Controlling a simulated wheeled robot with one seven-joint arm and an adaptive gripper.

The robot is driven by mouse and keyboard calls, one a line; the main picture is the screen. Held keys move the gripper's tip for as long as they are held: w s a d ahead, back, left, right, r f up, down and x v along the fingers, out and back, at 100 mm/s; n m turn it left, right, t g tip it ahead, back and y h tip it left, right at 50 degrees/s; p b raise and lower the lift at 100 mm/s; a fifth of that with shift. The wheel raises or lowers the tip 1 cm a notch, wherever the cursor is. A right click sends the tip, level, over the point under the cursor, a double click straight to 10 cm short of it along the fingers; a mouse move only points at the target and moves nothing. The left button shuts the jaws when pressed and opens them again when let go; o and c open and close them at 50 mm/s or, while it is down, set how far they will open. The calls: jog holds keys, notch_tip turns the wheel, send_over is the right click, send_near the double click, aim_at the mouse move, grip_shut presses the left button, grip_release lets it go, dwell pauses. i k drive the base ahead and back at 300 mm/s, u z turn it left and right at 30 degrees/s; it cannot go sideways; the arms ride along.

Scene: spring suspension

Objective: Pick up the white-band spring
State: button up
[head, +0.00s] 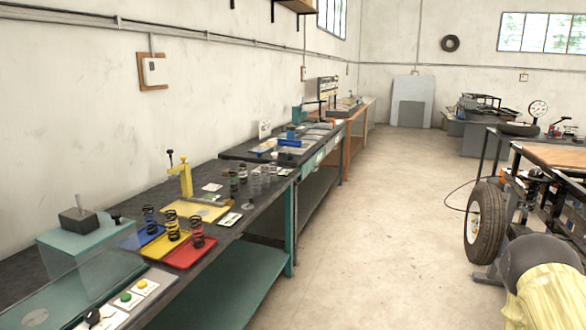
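Several coil springs stand upright on the dark workbench top along the left wall. A loose group of dark springs (234,181) and paler grey springs (257,183) stands toward the far end of the near bench. Their bands are too small to read, so I cannot tell which one has the white band. Nearer, a blue-marked spring (150,218) stands by the blue tray, a yellow-marked spring (172,224) on the yellow tray and a red-marked spring (196,234) on the red tray. My gripper is not in view.
A yellow press-like fixture (185,180) stands behind the trays. A teal box with a lever (77,235) and a clear panel are nearer. Green and yellow buttons (133,293) sit at the bench's front. The floor (345,245) right of the bench is clear; a tyre (486,223) stands at right.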

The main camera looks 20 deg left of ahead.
aim_at(243, 174)
jog(key=z, duration=0.05)
jog(key=i, duration=1.65)
jog(key=u, duration=1.05)
jog(key=i, duration=1.05)
jog(key=u, duration=1)
jog(key=i, duration=0.2)
jog(key=u, duration=0.15)
